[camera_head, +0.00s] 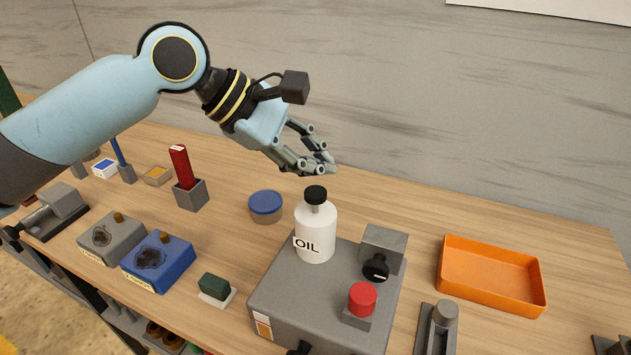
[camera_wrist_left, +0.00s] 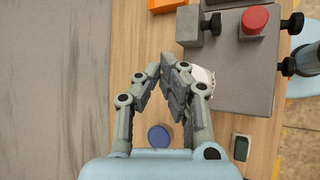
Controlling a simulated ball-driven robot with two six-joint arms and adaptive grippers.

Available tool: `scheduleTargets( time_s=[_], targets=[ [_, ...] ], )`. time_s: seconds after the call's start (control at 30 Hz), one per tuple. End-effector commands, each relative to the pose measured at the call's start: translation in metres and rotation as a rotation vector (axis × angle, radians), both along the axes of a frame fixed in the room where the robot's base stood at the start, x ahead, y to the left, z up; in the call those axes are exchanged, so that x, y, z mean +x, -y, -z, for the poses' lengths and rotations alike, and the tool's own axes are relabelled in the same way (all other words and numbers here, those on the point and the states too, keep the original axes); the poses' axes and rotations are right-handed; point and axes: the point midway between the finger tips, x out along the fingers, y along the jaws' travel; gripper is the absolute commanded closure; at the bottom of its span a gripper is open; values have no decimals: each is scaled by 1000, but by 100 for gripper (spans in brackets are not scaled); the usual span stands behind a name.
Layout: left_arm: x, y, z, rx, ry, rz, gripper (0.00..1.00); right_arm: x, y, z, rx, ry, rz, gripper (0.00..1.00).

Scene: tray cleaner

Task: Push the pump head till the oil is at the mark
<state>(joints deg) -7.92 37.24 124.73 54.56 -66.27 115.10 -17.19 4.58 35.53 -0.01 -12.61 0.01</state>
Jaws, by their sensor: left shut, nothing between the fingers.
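A white bottle labelled OIL (camera_head: 315,235) with a black pump head (camera_head: 315,195) stands upright on a grey box (camera_head: 330,300). In the left wrist view the bottle (camera_wrist_left: 205,76) is partly hidden behind my fingers, and its pump head cannot be made out. A small white-and-orange gauge (camera_head: 262,326) is on the box's front left; I cannot make out a mark on it. My left gripper (camera_head: 331,168) is shut and empty, above and slightly behind the pump head, apart from it. It also shows in the left wrist view (camera_wrist_left: 168,62). My right gripper is not in view.
The box bears a red button (camera_head: 362,299) and a black knob (camera_head: 375,268). An orange tray (camera_head: 492,299) lies to the right. A blue-lidded tin (camera_head: 265,204), a dark green block (camera_head: 213,287) and a blue box (camera_head: 158,262) are to the left. A grey wall stands behind.

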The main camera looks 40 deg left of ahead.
Motion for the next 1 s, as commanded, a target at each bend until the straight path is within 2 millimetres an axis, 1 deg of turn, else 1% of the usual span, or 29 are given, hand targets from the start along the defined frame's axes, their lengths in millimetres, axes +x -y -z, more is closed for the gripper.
scheduleTargets(
  time_s=[0.03, 0.13, 0.3, 1.0],
  targets=[
    [0, 0, -10, 0, 0, 0, 100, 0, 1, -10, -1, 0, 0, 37],
    [1, 0, -17, 2, 3, 2, 100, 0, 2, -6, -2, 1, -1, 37],
    [0, 0, -30, 2, 2, 1, 100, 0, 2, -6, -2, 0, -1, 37],
    [0, 0, -31, 0, 0, 0, 100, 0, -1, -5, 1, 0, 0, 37]
  ],
)
